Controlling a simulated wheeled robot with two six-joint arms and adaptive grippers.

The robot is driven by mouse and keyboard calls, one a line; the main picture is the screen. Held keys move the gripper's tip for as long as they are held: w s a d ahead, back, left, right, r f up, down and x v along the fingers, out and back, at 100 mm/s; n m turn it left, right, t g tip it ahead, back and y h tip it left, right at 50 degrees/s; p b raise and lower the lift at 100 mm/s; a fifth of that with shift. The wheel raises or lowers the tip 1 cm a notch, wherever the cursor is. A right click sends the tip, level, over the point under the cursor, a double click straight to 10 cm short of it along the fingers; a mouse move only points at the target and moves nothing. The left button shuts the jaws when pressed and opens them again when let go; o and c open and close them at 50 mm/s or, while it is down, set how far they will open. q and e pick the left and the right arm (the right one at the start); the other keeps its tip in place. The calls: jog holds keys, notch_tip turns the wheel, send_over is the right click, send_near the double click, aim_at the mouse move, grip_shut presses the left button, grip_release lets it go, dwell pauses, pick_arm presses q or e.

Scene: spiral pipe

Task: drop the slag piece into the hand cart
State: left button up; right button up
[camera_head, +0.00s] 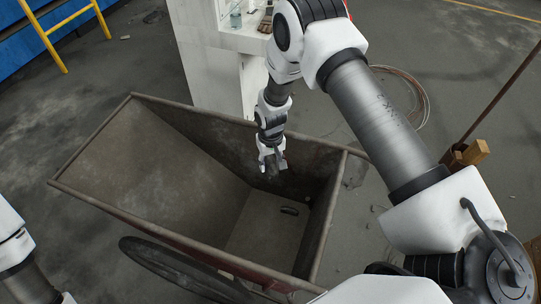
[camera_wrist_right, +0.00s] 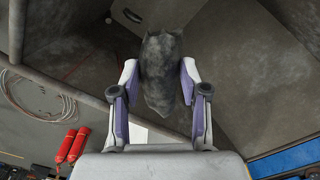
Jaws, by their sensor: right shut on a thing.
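The slag piece (camera_wrist_right: 162,75) is a dark grey, rough, elongated lump. In the right wrist view it sits between the two purple-padded fingers of my right gripper (camera_wrist_right: 158,95), which is shut on it. In the head view my right gripper (camera_head: 271,158) points down over the right part of the open hand cart (camera_head: 140,160), with the slag piece at its tips hard to make out. The hand cart is a large grey metal tub with sloped walls; its inside also shows in the wrist view (camera_wrist_right: 240,75). My left gripper is out of the frame.
A small dark oblong fitting or slot (camera_head: 289,210) shows on the cart's floor. A cart wheel (camera_head: 180,268) is at the front. A white cabinet (camera_head: 215,60) stands behind the cart, a coiled cable (camera_head: 424,100) lies on the floor, and a yellow ladder (camera_head: 48,45) is at upper left.

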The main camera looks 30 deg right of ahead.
aim_at(270, 171)
notch_tip(270, 171, down, 5)
jog(key=b, duration=0.2)
jog(key=shift+w+b, duration=0.15)
jog(key=shift+b, duration=0.2)
jog(key=o, duration=1.3)
jog(key=shift+a, duration=0.1)
jog(key=shift+c, duration=0.2)
jog(key=shift+r, duration=0.1)
notch_tip(270, 171, up, 12)
jog(key=shift+f, duration=0.1)
